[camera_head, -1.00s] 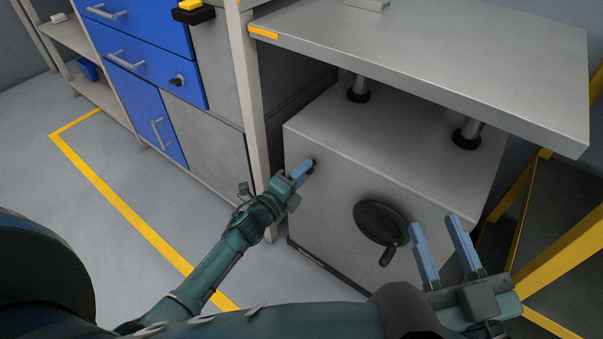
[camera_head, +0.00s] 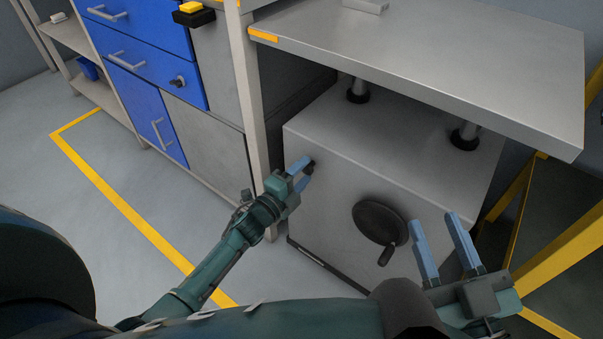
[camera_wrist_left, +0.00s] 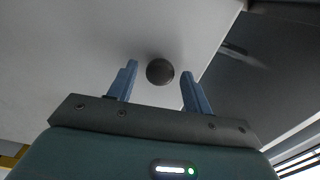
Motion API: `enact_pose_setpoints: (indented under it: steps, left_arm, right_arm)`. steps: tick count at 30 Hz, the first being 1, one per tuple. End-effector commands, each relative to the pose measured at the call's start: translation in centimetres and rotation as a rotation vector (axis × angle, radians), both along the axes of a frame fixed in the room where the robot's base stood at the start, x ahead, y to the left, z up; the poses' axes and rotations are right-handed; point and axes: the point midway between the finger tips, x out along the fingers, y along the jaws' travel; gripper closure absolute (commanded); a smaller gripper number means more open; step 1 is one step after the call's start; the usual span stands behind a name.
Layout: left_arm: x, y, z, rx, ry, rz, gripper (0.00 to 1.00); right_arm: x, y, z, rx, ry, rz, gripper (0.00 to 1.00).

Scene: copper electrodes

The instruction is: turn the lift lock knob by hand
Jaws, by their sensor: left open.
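The lift lock knob is a small dark round knob (camera_wrist_left: 160,71) on the grey lift housing (camera_head: 330,215). My left gripper (camera_head: 302,171) is open at the knob. In the left wrist view the knob appears between the two blue fingertips (camera_wrist_left: 160,78), with a gap on each side; I cannot tell whether the fingers reach around it. My right gripper (camera_head: 436,219) is open and empty, in front of the housing at the lower right.
A black handwheel with a crank handle (camera_head: 380,224) is on the housing's front, between my grippers. A grey tabletop (camera_head: 440,60) overhangs the housing. A beige post (camera_head: 245,100) and blue drawers (camera_head: 150,65) stand left. A yellow frame (camera_head: 565,250) is at right.

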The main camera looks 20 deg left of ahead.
Motion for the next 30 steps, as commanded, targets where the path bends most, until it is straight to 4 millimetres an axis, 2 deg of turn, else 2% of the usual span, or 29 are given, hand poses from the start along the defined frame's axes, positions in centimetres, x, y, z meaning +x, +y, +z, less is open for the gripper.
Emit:
enact_pose_setpoints:
  steps: [18, 30]
  left_arm:
    - [-5.3, 1.9, 0.1, 0.001, 0.002, 0.001, 0.50]
    - [-5.6, 2.1, 0.0, 0.001, 0.000, 0.000, 0.50]
  right_arm:
    - [0.0, 0.0, 2.2, 0.000, 0.000, 0.000, 0.64]
    - [0.0, 0.0, 2.1, -0.002, 0.002, -0.001, 0.64]
